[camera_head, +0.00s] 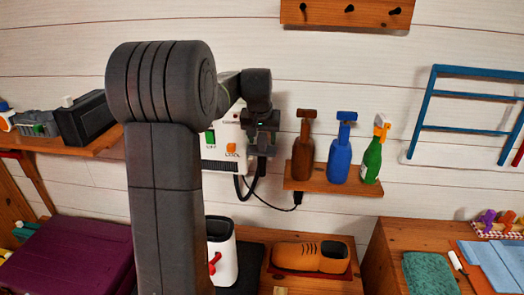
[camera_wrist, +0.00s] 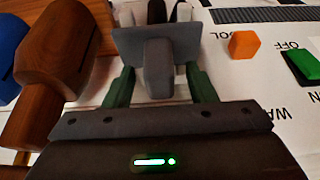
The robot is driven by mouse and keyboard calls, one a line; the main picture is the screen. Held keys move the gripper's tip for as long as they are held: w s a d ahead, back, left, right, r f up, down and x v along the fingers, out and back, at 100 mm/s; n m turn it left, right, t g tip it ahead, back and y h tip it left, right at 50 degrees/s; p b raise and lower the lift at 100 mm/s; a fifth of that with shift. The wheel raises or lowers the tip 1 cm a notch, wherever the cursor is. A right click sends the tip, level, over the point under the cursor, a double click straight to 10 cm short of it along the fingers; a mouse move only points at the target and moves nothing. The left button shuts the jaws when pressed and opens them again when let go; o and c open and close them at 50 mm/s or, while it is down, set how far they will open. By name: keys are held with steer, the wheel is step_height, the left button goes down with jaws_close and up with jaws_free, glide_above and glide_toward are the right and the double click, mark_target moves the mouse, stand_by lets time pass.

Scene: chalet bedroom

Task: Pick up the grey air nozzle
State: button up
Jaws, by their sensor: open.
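The grey air nozzle (camera_wrist: 158,68) is in the upper middle of the wrist view, with a wide grey plate and a narrower block facing me. My gripper (camera_wrist: 160,84) is open, with one dark green finger on each side of the nozzle's block. Gaps show between the fingers and the block; the fingertips are hidden behind the plate. In the head view my gripper (camera_head: 265,125) is at the right edge of the white wall unit, where I cannot clearly tell the nozzle from the gripper. A black hose hangs below there.
The white wall unit (camera_head: 225,140) has an orange button (camera_wrist: 244,44) and a green switch (camera_wrist: 303,64). Brown (camera_head: 303,155), blue (camera_head: 341,155) and green (camera_head: 373,158) bottles stand on a small shelf (camera_head: 330,187) close right. An orange shoe (camera_head: 311,257) lies below.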

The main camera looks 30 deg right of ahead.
steer(key=shift+c, duration=0.4)
jaws_close()
